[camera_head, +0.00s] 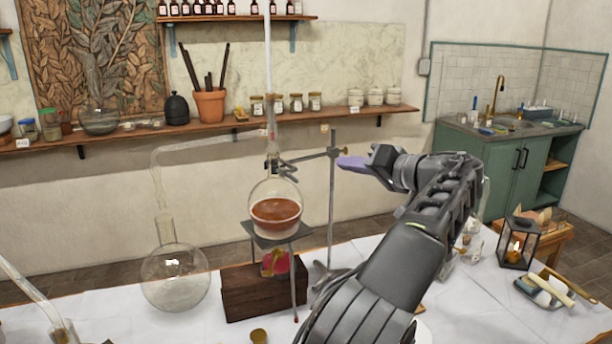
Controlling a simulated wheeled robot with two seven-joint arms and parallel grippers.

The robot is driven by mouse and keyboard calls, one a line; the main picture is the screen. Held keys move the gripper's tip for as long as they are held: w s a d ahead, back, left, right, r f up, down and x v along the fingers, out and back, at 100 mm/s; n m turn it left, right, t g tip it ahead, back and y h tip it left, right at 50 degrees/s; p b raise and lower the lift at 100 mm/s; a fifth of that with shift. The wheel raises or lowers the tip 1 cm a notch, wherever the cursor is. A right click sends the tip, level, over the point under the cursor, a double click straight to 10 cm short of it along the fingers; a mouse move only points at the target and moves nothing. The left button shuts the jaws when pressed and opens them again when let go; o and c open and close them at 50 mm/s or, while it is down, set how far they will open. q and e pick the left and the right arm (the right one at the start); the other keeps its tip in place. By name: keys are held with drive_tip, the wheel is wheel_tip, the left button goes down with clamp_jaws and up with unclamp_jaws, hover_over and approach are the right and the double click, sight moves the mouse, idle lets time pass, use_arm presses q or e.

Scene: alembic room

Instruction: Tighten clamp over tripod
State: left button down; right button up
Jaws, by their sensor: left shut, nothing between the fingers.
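A clamp (308,156) reaches left from a metal stand (331,210) to the neck of a round flask (275,190) holding brown-orange liquid. The flask sits over the tripod (268,241), whose legs straddle a wooden block. My left gripper (350,162) has purple fingertips and is shut and empty. In the picture its tips are just right of the fitting; I cannot tell whether they touch. My left forearm hides part of the table. My right gripper is out of view.
A clear round flask (175,278) with a bent glass tube stands left of the tripod. A wooden block (256,290) is under the tripod with a red item on it. A lantern (518,242) and a tray (545,290) are on the right. The wall shelf (220,125) runs behind.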

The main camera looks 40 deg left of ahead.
sight(292, 178)
use_arm(q)
drive_tip(key=shift+s+a+f+p, duration=0.15)
drive_tip(key=shift+a+f, duration=0.6)
drive_tip(key=shift+a, duration=1.05)
drive_tip(key=shift+s+a+f+p, duration=0.15)
drive_tip(key=shift+a+f, duration=0.65)
drive_tip(key=shift+a, duration=0.95)
drive_tip(key=shift+s+a+f+p, duration=0.15)
drive_tip(key=shift+a+f, duration=0.6)
drive_tip(key=shift+a, duration=1.05)
drive_tip(key=shift+w, duration=0.1)
drive_tip(key=shift+a, duration=0.1)
